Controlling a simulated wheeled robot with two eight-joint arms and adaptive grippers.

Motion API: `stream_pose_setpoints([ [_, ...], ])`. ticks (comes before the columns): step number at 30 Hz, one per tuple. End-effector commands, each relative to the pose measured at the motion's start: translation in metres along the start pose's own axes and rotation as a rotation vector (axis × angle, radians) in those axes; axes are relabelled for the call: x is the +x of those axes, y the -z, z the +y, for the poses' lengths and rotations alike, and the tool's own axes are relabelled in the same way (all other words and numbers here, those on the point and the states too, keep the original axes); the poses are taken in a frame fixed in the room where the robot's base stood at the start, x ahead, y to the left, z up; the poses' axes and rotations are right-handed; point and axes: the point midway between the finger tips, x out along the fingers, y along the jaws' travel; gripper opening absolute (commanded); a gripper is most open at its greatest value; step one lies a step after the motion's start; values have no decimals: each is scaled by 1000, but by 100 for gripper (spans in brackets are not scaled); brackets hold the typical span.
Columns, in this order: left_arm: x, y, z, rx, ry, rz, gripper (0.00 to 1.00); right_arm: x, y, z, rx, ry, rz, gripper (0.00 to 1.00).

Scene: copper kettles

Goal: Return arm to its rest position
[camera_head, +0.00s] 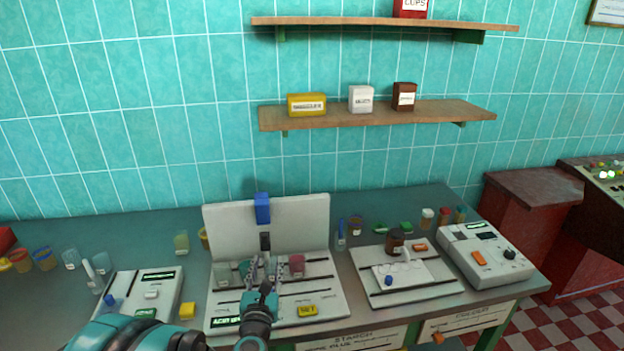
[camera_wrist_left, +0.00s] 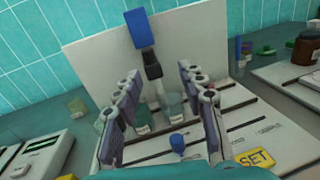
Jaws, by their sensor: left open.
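My left gripper (camera_head: 264,272) reaches in from the bottom left over the white slotted station with an upright back panel (camera_head: 300,215). In the left wrist view the left gripper (camera_wrist_left: 160,100) has its two fingers spread apart with nothing held between them. Beyond the fingers stand small greenish cups (camera_wrist_left: 143,118) on the station. A blue block on a dark stem (camera_head: 262,208) is fixed at the panel; it also shows in the left wrist view (camera_wrist_left: 141,30). A reddish cup (camera_head: 297,264) stands right of the gripper. My right gripper is in neither view.
A device with a green display (camera_head: 140,295) lies to the left. A white tray with a brown jar (camera_head: 395,240) and a device with a knob (camera_head: 485,255) stand to the right. Several small cups stand at the far left. Wooden shelves (camera_head: 375,113) hang above.

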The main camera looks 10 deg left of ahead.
Motion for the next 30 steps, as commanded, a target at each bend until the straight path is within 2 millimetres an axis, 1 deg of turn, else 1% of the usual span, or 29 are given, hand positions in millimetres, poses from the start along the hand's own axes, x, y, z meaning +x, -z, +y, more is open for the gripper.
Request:
stream_pose_setpoints([
  [2, -4, -14, -9, 129, 44, -11, 41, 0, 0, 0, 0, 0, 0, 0],
  [4, -10, -29, -23, 328, 111, -28, 41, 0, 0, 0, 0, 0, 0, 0],
  [5, -14, -36, -30, 434, 146, -36, 41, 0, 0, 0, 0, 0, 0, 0],
  [6, -22, -44, -40, 590, 198, -48, 41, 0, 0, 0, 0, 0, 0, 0],
  [8, -35, -50, -55, 839, 283, -66, 41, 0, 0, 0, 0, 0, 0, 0],
  [9, -46, -51, -63, 1006, 342, -78, 41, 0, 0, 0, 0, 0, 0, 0],
  [11, -64, -49, -72, 1253, 433, -94, 41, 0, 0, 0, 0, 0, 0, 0],
  [12, -77, -44, -75, 1415, 497, -105, 41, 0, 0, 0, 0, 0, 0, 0],
  [14, -98, -35, -76, 1654, 599, -119, 41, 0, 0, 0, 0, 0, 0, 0],
  [15, -114, -26, -74, 1811, 672, -128, 41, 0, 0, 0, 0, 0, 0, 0],
  [17, -138, -13, -66, 2034, 790, -140, 41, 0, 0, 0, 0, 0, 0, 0],
  [18, -155, -3, -58, 2169, 872, -147, 41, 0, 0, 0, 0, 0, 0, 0],
  [20, -178, 10, -44, 2350, 997, -158, 41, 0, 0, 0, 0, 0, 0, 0],
  [21, -193, 17, -34, 2452, 1077, -163, 41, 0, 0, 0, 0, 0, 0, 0],
  [24, -222, 31, -9, 2640, 1256, -172, 41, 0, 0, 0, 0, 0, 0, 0],
  [25, -229, 34, -3, 2679, 1299, -174, 41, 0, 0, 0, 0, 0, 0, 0],
  [27, -241, 38, 8, 2743, 1378, -179, 41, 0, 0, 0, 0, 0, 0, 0],
  [30, -249, 41, 16, 2786, 1434, -181, 41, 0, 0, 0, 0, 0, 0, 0],
])
